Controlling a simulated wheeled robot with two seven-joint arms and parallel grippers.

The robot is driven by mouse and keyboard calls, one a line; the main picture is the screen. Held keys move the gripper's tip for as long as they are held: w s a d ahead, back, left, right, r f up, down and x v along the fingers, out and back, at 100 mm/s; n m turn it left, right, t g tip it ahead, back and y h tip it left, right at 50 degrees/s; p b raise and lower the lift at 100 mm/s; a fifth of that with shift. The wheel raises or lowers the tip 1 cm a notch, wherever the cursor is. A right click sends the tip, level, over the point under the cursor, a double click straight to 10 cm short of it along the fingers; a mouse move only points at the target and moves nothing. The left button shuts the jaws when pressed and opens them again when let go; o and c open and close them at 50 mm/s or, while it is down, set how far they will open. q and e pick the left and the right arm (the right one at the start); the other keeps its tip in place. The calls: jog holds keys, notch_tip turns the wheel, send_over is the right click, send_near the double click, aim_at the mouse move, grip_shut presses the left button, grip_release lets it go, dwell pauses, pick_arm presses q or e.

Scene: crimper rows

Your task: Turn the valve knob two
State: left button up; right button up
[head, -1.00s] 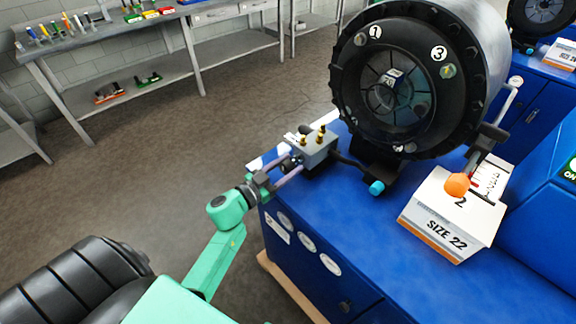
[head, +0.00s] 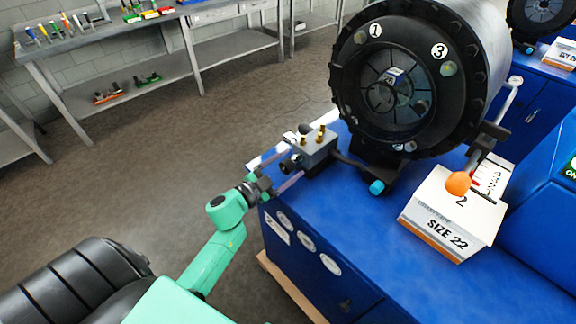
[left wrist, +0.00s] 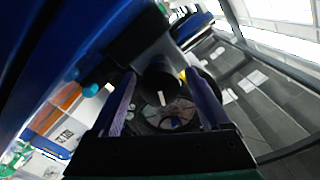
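A black valve knob (head: 287,165) sticks out from the near left side of a small grey box (head: 318,148) with brass fittings, at the left edge of the blue bench. My left gripper (head: 284,171) is open, its two fingers pointing at the box, one on either side of the knob. In the left wrist view, the black knob (left wrist: 160,82) with a white mark shows between the open fingers of the left gripper (left wrist: 165,100). Gaps show beside the knob, so it appears not to be gripped. My right gripper is not in view.
The blue bench (head: 370,235) carries a large black crimper head (head: 345,80). A box marked 2 and SIZE 22 (head: 450,225) stands at the right, beside an orange ball handle (head: 458,184). Grey shelves (head: 160,85) stand at the back left. The floor between is clear.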

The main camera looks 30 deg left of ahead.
pick_arm(q)
jog(key=b+v, duration=0.2)
jog(key=v, duration=1.2)
jog(key=shift+s+b, duration=0.25)
jog(key=shift+b, duration=0.1)
jog(key=shift+a, duration=0.15)
jog(key=s+a+f+n+g+y, duration=0.2)
jog(key=f+n+g+y, duration=0.15)
jog(key=f, duration=1.05)
jog(key=s+a+f+n+g+y, duration=0.15)
jog(key=f+n, duration=0.25)
jog(key=f, duration=1)
jog(key=s+d+f+g, duration=0.3)
jog(key=s+f+g, duration=0.2)
jog(key=s+f, duration=0.5)
jog(key=s+d+f+g, duration=0.3)
jog(key=s+f+g, duration=0.3)
jog(key=s+f, duration=0.4)
jog(key=shift+s+f+n+y, duration=0.15)
jog(key=shift+s+n+y, duration=0.25)
jog(key=shift+s, duration=0.6)
